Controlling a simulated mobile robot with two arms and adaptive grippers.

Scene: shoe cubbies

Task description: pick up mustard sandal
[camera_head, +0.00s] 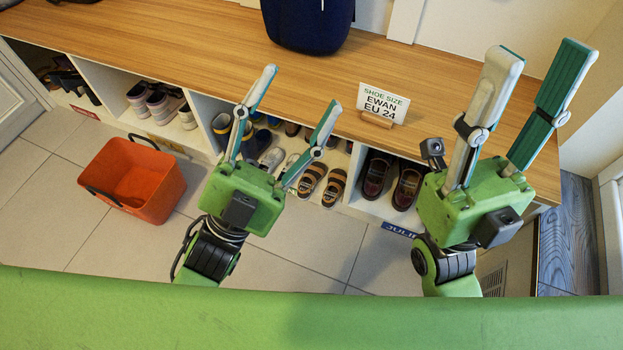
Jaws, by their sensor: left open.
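A pair of dark sandals with tan-mustard straps, one on the left (312,180) and one on the right (335,186), sits in the middle cubby of the shoe bench. I cannot tell their exact colour or any size mark. My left gripper (301,90) is open and empty, with its fingers spread and pointing over the bench. Its right finger passes just left of and above the sandals, and the fingers hide part of that cubby. My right gripper (541,54) is open and empty over the bench's right end, well right of the sandals.
A sign reading "EWAN EU 24" (382,104) stands on the wooden bench top (190,45), near a dark blue bag (307,22). Dark red shoes (408,187) fill the cubby right of the sandals. An orange basket (133,178) stands on the floor at left.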

